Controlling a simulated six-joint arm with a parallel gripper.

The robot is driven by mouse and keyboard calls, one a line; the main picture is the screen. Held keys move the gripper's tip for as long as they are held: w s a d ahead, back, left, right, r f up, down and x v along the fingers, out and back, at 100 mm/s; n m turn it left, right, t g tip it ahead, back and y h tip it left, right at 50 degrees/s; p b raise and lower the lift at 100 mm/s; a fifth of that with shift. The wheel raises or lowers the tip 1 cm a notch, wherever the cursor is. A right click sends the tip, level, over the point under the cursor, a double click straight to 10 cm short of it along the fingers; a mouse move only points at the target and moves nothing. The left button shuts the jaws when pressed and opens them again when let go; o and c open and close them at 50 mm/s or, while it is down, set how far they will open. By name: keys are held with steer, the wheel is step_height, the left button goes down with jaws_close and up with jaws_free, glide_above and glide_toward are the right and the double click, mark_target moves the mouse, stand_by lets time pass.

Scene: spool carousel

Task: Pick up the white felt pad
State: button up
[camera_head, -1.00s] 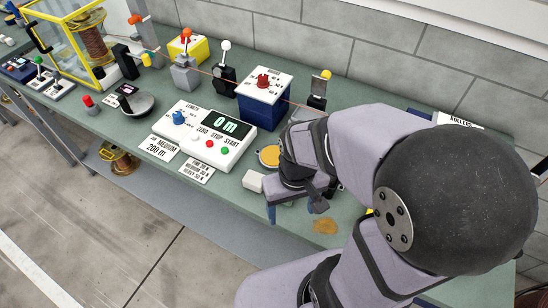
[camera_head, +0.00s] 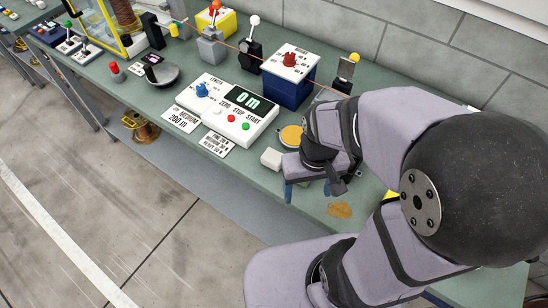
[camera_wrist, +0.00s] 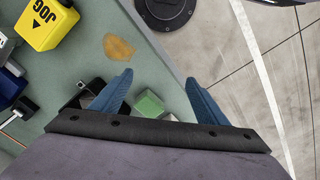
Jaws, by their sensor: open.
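A small whitish block (camera_head: 271,158), which looks like the white felt pad, lies near the front edge of the green bench in the head view, just left of my gripper (camera_head: 308,189). In the wrist view a small block with a green face (camera_wrist: 149,104) shows between and behind the two blue fingers; I cannot tell for sure that it is the same block. My gripper (camera_wrist: 158,78) is open, with nothing between its fingertips. The gripper body hides part of the bench beneath it.
A round yellow-topped container (camera_head: 291,136) stands close behind the block. A white control box (camera_head: 228,107) and a blue box (camera_head: 288,84) stand further left and back. A brown stain (camera_head: 340,210) marks the bench. A yellow JOG box (camera_wrist: 45,24) shows in the wrist view.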

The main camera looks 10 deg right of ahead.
stand_by(0.5)
steer(key=r+m+b, duration=0.2)
steer(key=m+b, duration=0.1)
steer(key=m, duration=0.5)
glide_above(273, 156)
steer(key=shift+w+f, duration=0.15)
steer(key=shift+f+p, duration=0.55)
steer(key=shift+f, duration=0.45)
steer(key=shift+s+f+p, duration=0.2)
steer(key=shift+f+p, duration=0.2)
steer(key=shift+f, duration=0.15)
steer(key=shift+f+p, duration=0.65)
steer(key=shift+f, duration=1.45)
steer(key=c, duration=1.1)
